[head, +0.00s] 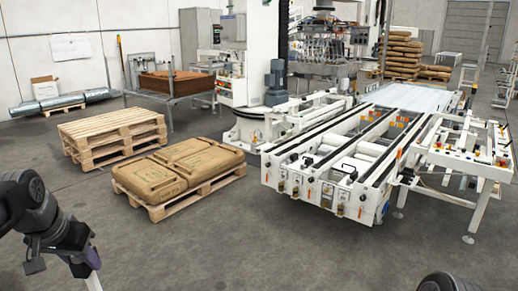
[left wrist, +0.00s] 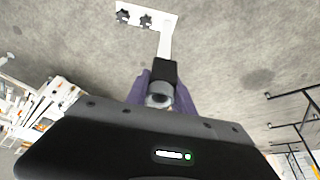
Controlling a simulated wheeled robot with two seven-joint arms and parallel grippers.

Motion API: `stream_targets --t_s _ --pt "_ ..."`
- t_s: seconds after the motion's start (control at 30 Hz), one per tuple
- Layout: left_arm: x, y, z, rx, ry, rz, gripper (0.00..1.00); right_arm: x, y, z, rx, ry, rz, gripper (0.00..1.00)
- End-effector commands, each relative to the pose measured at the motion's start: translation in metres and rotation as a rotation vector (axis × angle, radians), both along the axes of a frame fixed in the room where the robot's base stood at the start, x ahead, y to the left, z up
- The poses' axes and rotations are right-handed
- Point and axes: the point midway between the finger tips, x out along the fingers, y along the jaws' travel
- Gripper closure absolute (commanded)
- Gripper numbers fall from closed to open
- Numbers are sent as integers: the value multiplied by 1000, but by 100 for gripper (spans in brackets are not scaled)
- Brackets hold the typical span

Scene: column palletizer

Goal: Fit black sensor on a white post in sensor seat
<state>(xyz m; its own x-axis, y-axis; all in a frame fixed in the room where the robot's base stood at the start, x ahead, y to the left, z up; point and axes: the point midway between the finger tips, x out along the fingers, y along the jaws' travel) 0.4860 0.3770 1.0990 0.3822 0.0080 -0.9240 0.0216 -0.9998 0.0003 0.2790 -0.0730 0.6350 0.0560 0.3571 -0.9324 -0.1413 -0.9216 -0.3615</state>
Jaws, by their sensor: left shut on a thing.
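My left gripper (head: 84,262) is low at the left of the head view, over bare floor. In the left wrist view its purple fingers (left wrist: 161,84) are shut on the black sensor (left wrist: 163,70), which has a round lens-like face. A white post (left wrist: 166,42) runs out from the sensor to a white plate (left wrist: 150,17) with two black star-shaped knobs. The post also shows below the gripper in the head view (head: 93,283), cut by the frame edge. I cannot make out the sensor seat. My right gripper is not in view.
A white roller conveyor (head: 335,190) with black rails stands at the right. A pallet of brown sacks (head: 180,172) and a stack of empty pallets (head: 112,133) stand at centre left. Grey floor (head: 240,245) in front is clear.

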Motion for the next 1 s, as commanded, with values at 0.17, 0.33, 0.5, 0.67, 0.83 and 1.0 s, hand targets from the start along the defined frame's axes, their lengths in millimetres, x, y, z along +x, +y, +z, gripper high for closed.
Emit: stream_targets --t_s 0.17,0.33,0.5,0.67,0.83,1.0 --pt "3 -4 -4 0 2 1 100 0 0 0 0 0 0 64" --pt "12 -21 -20 2 11 5 100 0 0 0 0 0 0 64" --pt "26 -53 -49 7 20 10 100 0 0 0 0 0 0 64" --pt "39 -98 -82 11 19 6 100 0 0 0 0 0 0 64" --pt "45 -140 -110 9 10 -6 100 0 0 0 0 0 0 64" --pt "45 -167 -126 4 2 -17 100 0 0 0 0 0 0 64"
